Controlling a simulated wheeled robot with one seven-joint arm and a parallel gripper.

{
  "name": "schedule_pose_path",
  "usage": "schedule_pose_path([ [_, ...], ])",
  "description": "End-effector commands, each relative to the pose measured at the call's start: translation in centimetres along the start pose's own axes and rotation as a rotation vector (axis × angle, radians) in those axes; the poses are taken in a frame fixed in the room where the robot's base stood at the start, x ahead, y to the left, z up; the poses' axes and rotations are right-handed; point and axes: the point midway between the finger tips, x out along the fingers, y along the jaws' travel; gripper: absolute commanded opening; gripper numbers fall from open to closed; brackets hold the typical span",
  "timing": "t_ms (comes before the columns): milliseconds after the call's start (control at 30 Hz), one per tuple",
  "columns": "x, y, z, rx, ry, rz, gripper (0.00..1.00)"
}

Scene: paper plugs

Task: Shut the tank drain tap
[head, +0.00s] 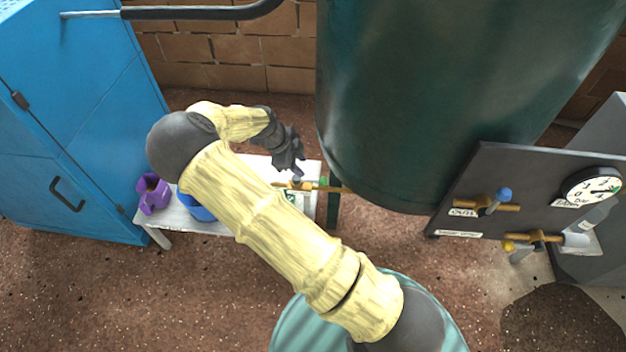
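The big dark green tank (400,110) stands at the upper centre. A brass tap (316,187) sticks out from its lower left side, above a small white table. My gripper (294,168) is dark grey and sits right over the tap, close to a small grey part that looks like its handle. I cannot tell whether the fingers touch that part or how far apart they are. The handle's direction is largely hidden by the gripper.
The white table (312,168) bears a purple mug (153,194) and a blue container (196,208), partly hidden by my arm. A blue cabinet (75,120) stands left.

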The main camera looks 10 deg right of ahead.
Motion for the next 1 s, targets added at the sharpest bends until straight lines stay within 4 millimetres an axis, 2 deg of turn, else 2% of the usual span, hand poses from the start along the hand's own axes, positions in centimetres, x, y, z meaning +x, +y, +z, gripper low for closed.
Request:
schedule_pose_path([
  [33, 1.3, 0.1, 0.0, 0.002, 0.002, 0.002, 0.35],
  [100, 2.5, 0.0, 0.0, 0.002, 0.001, 0.003, 0.35],
  [500, 9.2, 0.0, -0.1, 0.003, 0.001, 0.002, 0.35],
  [633, 10.1, -0.1, -0.1, 0.002, 0.000, 0.001, 0.35],
  [933, 10.2, -0.1, -0.1, 0.002, -0.001, 0.000, 0.35],
  [1000, 10.2, -0.1, -0.1, 0.002, -0.001, 0.000, 0.23],
])
